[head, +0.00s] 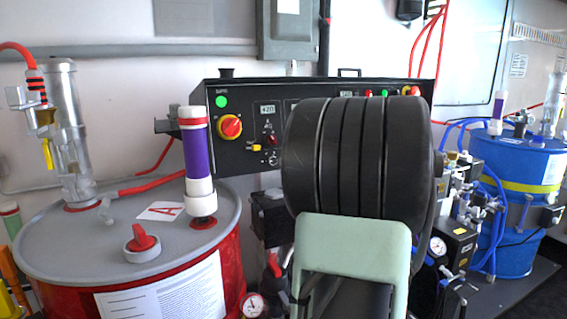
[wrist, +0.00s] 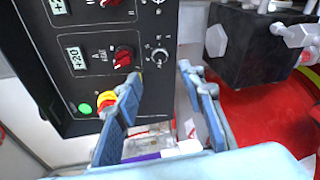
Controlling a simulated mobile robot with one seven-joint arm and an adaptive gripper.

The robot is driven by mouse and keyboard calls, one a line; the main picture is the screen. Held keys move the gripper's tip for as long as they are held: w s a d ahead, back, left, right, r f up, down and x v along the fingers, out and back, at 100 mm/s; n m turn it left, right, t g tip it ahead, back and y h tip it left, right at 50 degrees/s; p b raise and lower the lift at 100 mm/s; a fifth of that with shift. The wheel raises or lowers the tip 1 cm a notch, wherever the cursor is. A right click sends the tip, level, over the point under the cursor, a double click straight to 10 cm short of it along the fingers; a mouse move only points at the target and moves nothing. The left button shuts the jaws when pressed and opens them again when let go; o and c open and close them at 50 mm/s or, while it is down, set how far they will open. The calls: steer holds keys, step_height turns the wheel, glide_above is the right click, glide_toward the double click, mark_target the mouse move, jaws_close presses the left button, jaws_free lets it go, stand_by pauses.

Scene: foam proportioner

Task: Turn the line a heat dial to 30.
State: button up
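The line A heat dial (head: 270,139) is a small red knob on the black control panel (head: 250,172). Its display (head: 267,109) above reads +20. In the wrist view the dial (wrist: 122,57) is labelled A HEAT, with its +20 display (wrist: 75,58) to its left. My gripper (wrist: 158,73) is open, with blue-padded fingers spread and nothing between them. The left fingertip is just below the dial in the picture; I cannot tell the depth gap. The right fingertip is off the panel's right edge. The fingers are hidden in the head view.
A red-yellow rotary switch (head: 230,127) and green light (head: 221,101) are left of the dial. A round black-and-white dial (wrist: 158,55) is close by. A red drum (head: 130,225) with a purple cylinder (head: 197,150) stands left; a blue drum (head: 520,200) stands right.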

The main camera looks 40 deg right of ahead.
steer(key=shift+v, duration=1.55)
